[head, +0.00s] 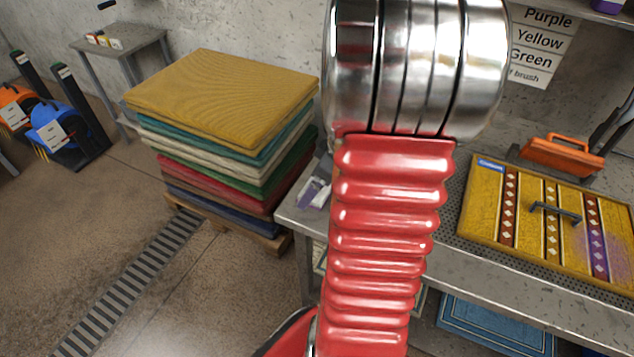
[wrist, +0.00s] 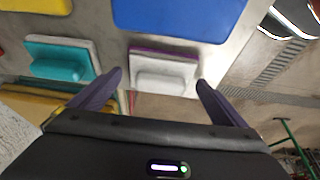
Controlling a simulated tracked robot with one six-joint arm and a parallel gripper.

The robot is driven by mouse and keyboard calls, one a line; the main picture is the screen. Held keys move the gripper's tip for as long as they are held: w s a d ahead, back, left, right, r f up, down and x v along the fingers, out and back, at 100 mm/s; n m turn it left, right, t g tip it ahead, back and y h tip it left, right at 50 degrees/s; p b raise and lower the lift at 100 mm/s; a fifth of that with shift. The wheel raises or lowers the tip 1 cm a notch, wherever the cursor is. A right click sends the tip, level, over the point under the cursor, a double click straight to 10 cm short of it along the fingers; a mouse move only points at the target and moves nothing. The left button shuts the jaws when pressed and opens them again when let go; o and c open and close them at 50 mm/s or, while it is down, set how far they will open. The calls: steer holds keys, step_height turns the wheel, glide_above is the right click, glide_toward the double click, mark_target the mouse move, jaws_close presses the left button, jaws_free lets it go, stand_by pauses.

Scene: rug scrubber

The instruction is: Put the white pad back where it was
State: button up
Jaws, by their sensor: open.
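In the wrist view, a white, block-like piece (wrist: 163,72) with a purple strip along its far edge sits on a pale grey surface. It looks like the white pad. My gripper (wrist: 160,88) is open, with its dark fingers on either side of the white piece's near edge. I cannot tell whether they touch it. In the head view my gripper is out of sight, and my red arm covers the middle. A small white and purple item (head: 313,190) lies at the left end of the grey table (head: 300,215); I cannot tell if it is the same piece.
A teal pad (wrist: 60,65) is left of the white piece, and a large blue object (wrist: 180,15) lies beyond it. In the head view, a patterned yellow rug (head: 480,215) bears a dark-handled tool (head: 556,212). Stacked rugs (head: 220,95) stand left.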

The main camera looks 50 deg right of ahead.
steer(key=shift+r, duration=0.15)
steer(key=v, duration=1.2)
stand_by(0.7)
steer(key=a+r+m, duration=0.1)
steer(key=a+r, duration=0.2)
steer(key=a, duration=1.2)
steer(key=s+a+r+m+t+h, duration=0.1)
steer(key=a+r, duration=0.3)
steer(key=a, duration=1.1)
steer(key=shift+a+m, duration=0.35)
steer(key=shift+m, duration=0.25)
